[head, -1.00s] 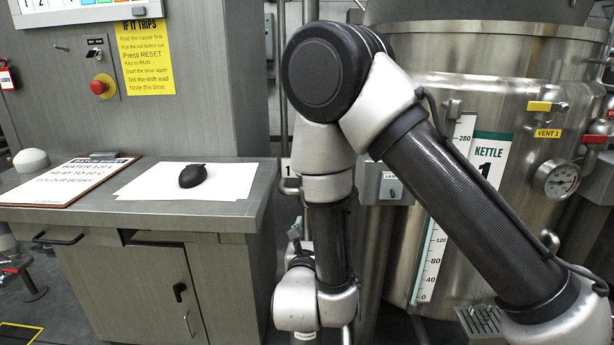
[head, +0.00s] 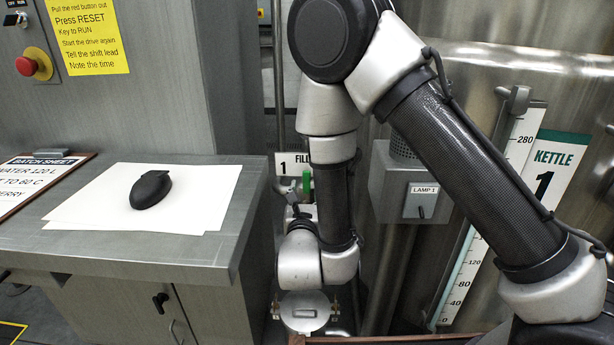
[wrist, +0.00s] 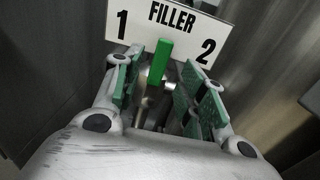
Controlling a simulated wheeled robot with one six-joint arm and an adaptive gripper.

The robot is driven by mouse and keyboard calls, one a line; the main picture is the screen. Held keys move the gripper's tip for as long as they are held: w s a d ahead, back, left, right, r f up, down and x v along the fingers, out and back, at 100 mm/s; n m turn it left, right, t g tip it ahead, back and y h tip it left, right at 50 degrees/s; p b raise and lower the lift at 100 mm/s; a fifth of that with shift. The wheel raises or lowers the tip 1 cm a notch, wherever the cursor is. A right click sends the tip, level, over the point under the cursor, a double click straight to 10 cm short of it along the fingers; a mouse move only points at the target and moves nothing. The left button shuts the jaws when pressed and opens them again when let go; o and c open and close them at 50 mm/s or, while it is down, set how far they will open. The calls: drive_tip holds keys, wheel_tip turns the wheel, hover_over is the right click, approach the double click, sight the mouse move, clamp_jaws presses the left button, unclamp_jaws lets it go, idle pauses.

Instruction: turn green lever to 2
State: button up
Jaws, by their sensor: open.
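The green lever (wrist: 160,62) stands nearly upright in the wrist view, in front of the FILLER sign (wrist: 172,22). Its top is between the sign's 1 on the left and 2 on the right, nearer the 1. My gripper (wrist: 163,75) is open, with one green-padded finger on each side of the lever. I see a gap on both sides, and the pads do not appear to touch it. In the head view the green lever (head: 307,184) shows as a small strip below the sign (head: 293,164), partly hidden by my arm.
A grey cabinet (head: 235,235) with white paper and a black mouse-shaped object (head: 150,189) stands to the left. The lever sits in the narrow space between.

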drive_tip(key=w, duration=0.6)
drive_tip(key=shift+w+d, duration=0.1)
drive_tip(key=shift+w, duration=0.25)
drive_tip(key=shift+c, duration=0.2)
clamp_jaws()
